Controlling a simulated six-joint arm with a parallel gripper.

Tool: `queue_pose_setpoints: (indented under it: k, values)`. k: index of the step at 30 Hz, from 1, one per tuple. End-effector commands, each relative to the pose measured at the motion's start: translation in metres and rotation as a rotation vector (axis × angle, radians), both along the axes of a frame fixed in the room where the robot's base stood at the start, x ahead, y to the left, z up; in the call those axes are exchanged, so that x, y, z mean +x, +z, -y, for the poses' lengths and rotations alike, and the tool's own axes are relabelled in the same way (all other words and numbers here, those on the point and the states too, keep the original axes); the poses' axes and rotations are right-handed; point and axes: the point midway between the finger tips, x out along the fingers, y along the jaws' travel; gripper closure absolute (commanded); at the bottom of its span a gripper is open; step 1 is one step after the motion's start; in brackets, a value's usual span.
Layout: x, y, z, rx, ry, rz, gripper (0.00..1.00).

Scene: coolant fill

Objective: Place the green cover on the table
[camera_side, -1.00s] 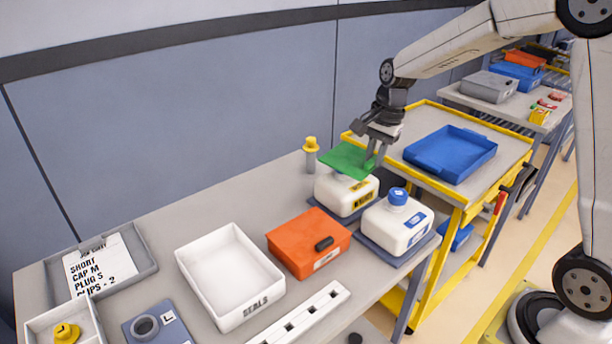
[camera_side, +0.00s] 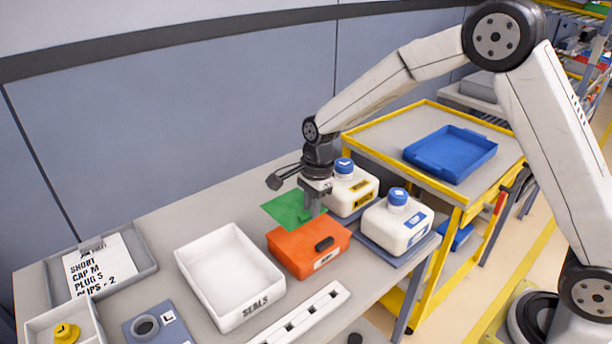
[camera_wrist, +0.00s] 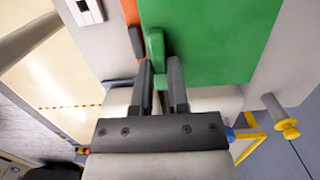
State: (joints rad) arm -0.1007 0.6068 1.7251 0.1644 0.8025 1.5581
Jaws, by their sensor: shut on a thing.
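The green cover (camera_side: 287,207) is a flat sheet with a raised grip. In the side view it is behind the orange box, left of the two white jugs, at or just above the table; I cannot tell whether it touches. My gripper (camera_side: 310,212) points down at its right part. In the wrist view the fingers (camera_wrist: 160,68) are shut on the grip of the green cover (camera_wrist: 215,40). The grey table (camera_side: 190,213) shows bare around the cover's left side.
The orange box (camera_side: 290,250) stands in front of the cover. The white seals tray (camera_side: 215,260) is at front left. A jug with a yellow label (camera_side: 352,190) and one with a blue label (camera_side: 385,225) stand to the right. Table left of the cover is clear.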

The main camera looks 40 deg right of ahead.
Motion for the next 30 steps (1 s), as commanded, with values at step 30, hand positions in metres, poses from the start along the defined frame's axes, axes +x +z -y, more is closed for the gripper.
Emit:
queue_pose_setpoints:
  k: [30]
  values:
    - [0.099, -0.055, -0.011, 0.000, 0.000, -0.002, 1.00]
